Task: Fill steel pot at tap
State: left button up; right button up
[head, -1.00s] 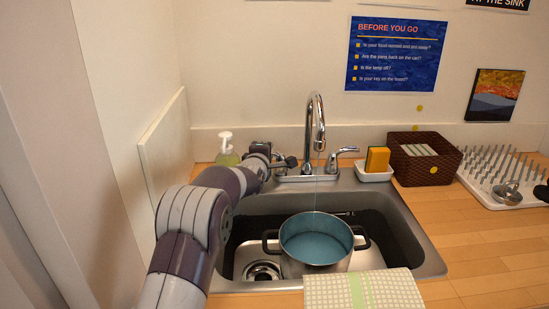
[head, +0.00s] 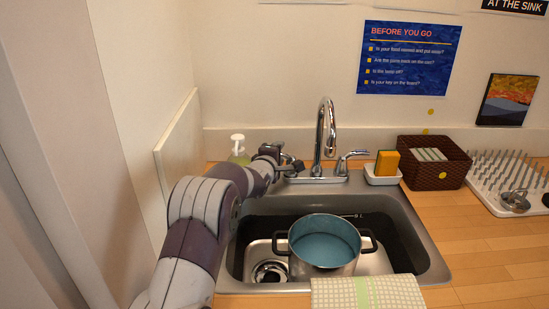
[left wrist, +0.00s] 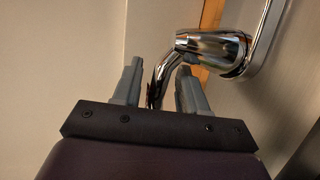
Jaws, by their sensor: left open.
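The steel pot (head: 325,270) stands upright in the sink basin, below the tap, with dark handles on both sides. Bluish water shows inside it; its exact depth is hard to judge. The chrome tap (head: 328,125) arches over the basin, and no stream shows from its spout. My left gripper (head: 289,164) is at the tap's left handle, small and partly hidden by my arm. In the left wrist view, my left gripper (left wrist: 157,82) is open, with the chrome lever (left wrist: 170,72) between its fingers; contact is unclear. My right gripper is not in view.
The sink (head: 415,240) has a drain at its left. A checked cloth (head: 368,292) lies on the front edge. A sponge in a dish (head: 383,180), a wicker basket (head: 440,178) and a drying rack (head: 490,180) stand right. A soap bottle (head: 238,150) is behind my arm.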

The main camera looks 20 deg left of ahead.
pick_arm(q)
jog(key=s+r, duration=0.2)
jog(key=s, duration=1)
jog(key=shift+r+b, duration=0.2)
jog(key=shift+b, duration=0.15)
jog(key=shift+d, duration=0.1)
jog(key=shift+c, duration=0.2)
